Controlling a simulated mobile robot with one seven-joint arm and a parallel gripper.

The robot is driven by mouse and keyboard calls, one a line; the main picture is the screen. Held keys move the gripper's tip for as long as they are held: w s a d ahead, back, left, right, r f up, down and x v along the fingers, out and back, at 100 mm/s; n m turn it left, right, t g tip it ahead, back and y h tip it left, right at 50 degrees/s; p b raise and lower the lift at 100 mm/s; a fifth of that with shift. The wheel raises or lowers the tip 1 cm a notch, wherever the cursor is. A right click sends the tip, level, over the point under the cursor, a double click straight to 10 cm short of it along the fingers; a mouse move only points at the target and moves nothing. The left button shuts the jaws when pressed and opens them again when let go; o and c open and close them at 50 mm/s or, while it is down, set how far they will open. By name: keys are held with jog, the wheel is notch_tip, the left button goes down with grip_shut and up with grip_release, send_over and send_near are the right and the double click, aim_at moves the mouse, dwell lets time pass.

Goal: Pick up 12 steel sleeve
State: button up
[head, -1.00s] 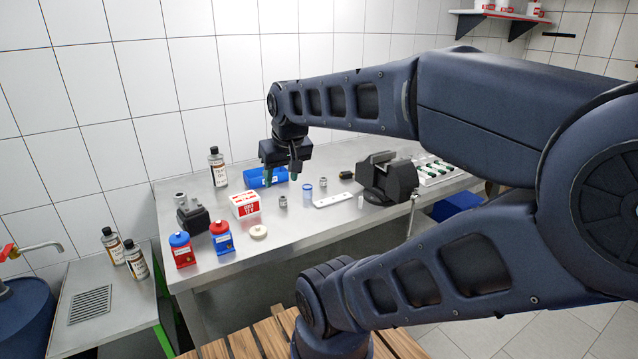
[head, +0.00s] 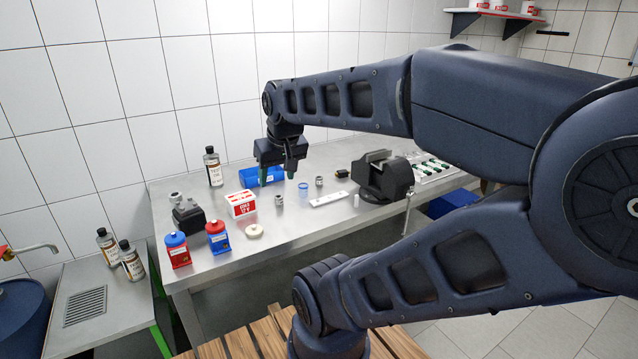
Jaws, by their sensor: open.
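Small grey steel cylindrical parts stand on the bench: one (head: 279,200) right of the red-and-white box, one (head: 319,181) further right, and one (head: 175,197) at the left end. They are too small to tell which is the 12 steel sleeve. My gripper (head: 277,175) points down with its fingers apart and nothing visible between them. It shows in front of the blue bin (head: 250,178), above and behind the nearest steel part in the picture, and touches none of the steel parts.
Around stand a red-and-white box (head: 241,204), a blue-rimmed cylinder (head: 303,192), a white plate (head: 330,199), a cream ring (head: 254,231), red and blue bottles (head: 218,237), a dark bottle (head: 213,167) and a black vise (head: 384,178).

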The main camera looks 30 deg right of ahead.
jog(key=m+g+h, duration=0.4)
jog(key=m+h, duration=0.1)
jog(key=m, duration=1.2)
send_over(319, 177)
jog(key=a, duration=0.4)
notch_tip(319, 177, down, 19)
jog(key=x, duration=0.5)
jog(key=shift+s+a+f, duration=0.1)
jog(key=shift+s+f, duration=0.05)
jog(key=shift+f, duration=0.15)
jog(key=shift+y, duration=0.3)
jog(key=shift+d+x, duration=0.15)
jog(key=shift+x, duration=1.15)
jog(key=shift+d+x, duration=0.15)
jog(key=shift+x, duration=1.15)
jog(key=shift+a+r, duration=0.1)
jog(key=shift+c, duration=0.5)
